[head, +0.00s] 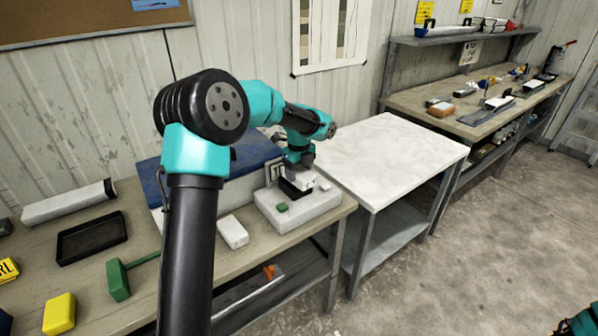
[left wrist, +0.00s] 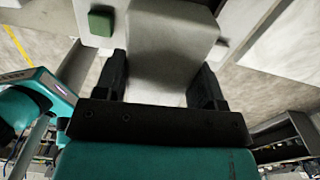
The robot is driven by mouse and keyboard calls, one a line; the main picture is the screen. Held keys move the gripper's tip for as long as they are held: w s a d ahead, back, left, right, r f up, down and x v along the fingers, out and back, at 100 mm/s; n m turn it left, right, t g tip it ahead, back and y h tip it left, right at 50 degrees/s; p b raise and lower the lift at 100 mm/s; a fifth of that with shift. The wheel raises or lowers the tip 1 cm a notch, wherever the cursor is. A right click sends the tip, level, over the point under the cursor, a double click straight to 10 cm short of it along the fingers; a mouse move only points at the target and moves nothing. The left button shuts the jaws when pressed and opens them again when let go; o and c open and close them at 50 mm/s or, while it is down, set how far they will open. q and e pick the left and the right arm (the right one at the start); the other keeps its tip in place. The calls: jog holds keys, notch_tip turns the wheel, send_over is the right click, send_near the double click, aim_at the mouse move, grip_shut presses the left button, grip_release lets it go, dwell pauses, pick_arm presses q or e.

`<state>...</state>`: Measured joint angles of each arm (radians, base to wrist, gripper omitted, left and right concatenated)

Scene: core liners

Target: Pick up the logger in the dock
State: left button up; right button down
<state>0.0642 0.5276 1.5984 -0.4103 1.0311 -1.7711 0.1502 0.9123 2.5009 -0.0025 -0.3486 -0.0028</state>
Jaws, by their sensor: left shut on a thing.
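The dock (head: 318,207) is a pale grey block with a green button (head: 282,207) on top, near the right end of the left bench. My left gripper (head: 296,187) is over the dock, pointing down. In the left wrist view, its two dark fingers (left wrist: 160,85) are on either side of a pale grey block, the logger (left wrist: 168,45), and are shut on it. The green button (left wrist: 101,20) shows beside it there. In the head view the gripper mostly hides the logger. I cannot tell whether the logger is still seated in the dock. My right gripper is not in view.
A white box (head: 232,232) lies in front of the dock. A black tray (head: 92,238), a green tool (head: 119,280), a yellow block (head: 59,313) and a pale tube (head: 69,201) lie to the left. A bare white-topped table (head: 390,155) stands right of the bench.

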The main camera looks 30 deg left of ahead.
pick_arm(q)
jog(key=s+d+r, duration=0.1)
jog(key=s+d, duration=0.6)
jog(key=s, duration=0.5)
jog(key=shift+d+r, duration=0.15)
jog(key=shift+d, duration=0.1)
